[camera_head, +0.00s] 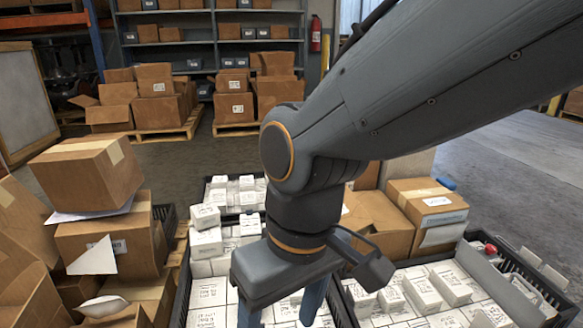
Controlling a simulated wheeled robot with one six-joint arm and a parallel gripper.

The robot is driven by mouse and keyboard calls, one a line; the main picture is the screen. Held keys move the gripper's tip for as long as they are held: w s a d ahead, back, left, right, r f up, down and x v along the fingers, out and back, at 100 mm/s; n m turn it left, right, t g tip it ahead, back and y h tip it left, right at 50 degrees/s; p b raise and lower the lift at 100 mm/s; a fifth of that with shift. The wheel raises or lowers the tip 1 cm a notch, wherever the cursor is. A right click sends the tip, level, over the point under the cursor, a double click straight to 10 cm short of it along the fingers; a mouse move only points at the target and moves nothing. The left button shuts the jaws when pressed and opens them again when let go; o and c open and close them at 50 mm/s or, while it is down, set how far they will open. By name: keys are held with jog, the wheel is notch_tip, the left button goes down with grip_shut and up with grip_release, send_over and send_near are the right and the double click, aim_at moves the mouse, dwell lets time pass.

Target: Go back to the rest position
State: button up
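My gripper (281,312) hangs from my arm at the bottom centre, pointing down over a dark crate (181,305) of small white boxes (208,292). Its two blue fingers stand apart, and white boxes show in the gap between them. I see nothing clearly held there. The fingertips lie at the bottom edge of the picture, partly cut off, so whether they touch a box cannot be seen. My arm comes in from the upper right and covers part of the crates.
A second dark crate (545,290) of white boxes stands at the lower right. Brown cartons (90,172) are piled at the left and more cartons (425,212) stand behind the right crate. Loaded pallets (165,133) and shelves are at the back. Open floor (520,185) lies at the right.

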jog(key=shift+d+r+p, duration=0.1)
jog(key=shift+r+p, duration=0.6)
jog(key=shift+r, duration=0.1)
jog(key=shift+r+m+p, duration=0.35)
jog(key=shift+r+m, duration=0.05)
jog(key=d+r+m+p, duration=0.2)
jog(key=d+r+p, duration=0.5)
jog(key=p, duration=0.5)
jog(key=d+r+m+h+p, duration=0.1)
jog(key=d+r+m+p, duration=0.1)
jog(key=d+r+p, duration=0.5)
jog(key=d+r+m+p, duration=0.2)
jog(key=d+r+p, duration=0.4)
jog(key=r+p, duration=0.9)
jog(key=p, duration=0.4)
jog(key=shift+d+m+h, duration=0.3)
jog(key=shift+d, duration=0.1)
